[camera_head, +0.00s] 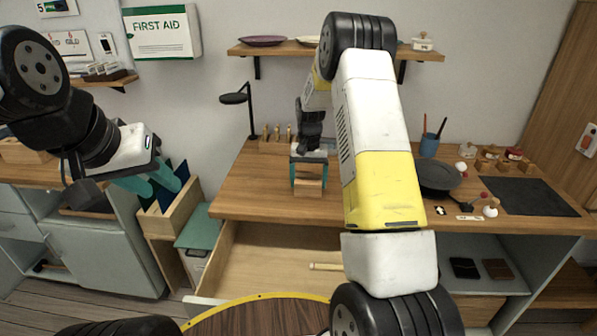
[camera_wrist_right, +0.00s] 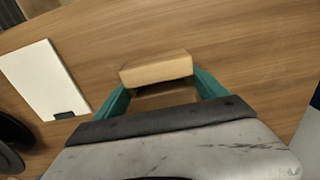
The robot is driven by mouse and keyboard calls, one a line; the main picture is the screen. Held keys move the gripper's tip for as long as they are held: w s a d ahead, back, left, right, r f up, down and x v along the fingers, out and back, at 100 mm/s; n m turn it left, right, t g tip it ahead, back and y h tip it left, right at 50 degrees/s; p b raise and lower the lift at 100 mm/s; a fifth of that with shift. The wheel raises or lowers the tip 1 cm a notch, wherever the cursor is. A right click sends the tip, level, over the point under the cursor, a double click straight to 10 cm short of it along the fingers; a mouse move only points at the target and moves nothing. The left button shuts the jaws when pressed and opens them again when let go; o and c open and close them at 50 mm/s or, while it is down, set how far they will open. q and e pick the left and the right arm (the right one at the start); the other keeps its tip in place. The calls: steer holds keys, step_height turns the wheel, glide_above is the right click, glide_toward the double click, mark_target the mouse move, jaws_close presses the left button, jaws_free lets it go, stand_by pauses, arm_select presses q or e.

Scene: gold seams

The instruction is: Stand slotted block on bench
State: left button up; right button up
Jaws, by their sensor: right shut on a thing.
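The slotted block (camera_head: 308,186) is light wood and stands over the front middle of the bench (camera_head: 255,190). My right gripper (camera_head: 309,178) reaches down on it, its teal fingers on either side. The block also shows between the fingers in the right wrist view (camera_wrist_right: 157,68), with a darker recessed part nearer the palm. I cannot tell whether its underside touches the bench, and the gripper hides part of it. My left gripper (camera_head: 158,182) is empty at the left, away from the bench, its teal fingers apart.
An open drawer (camera_head: 265,255) below the bench holds a wooden stick (camera_head: 325,267). A dark pan (camera_head: 436,176), blue cup (camera_head: 429,145) and black mat (camera_head: 522,196) are on the right. A black lamp (camera_head: 250,110) stands behind. The bench left of the block is clear.

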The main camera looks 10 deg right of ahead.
steer(key=o, duration=1.5)
steer(key=shift+f, duration=0.1)
steer(key=s+r+t, duration=0.1)
steer(key=s+r, duration=0.2)
steer(key=r, duration=0.7)
steer(key=s+r, duration=0.3)
steer(key=r, duration=0.7)
steer(key=s+a+r+n+t, duration=0.1)
steer(key=s+r, duration=0.1)
steer(key=s, duration=0.7)
steer(key=s+a+r+n+t+y, duration=0.1)
steer(key=s+a+r+t, duration=0.1)
steer(key=s, duration=0.7)
steer(key=s+a+r+n+t+y, duration=0.1)
steer(key=s+r+t, duration=0.1)
steer(key=s, duration=0.7)
steer(key=shift+a+r+n, duration=0.4)
steer(key=shift+s, duration=0.1)
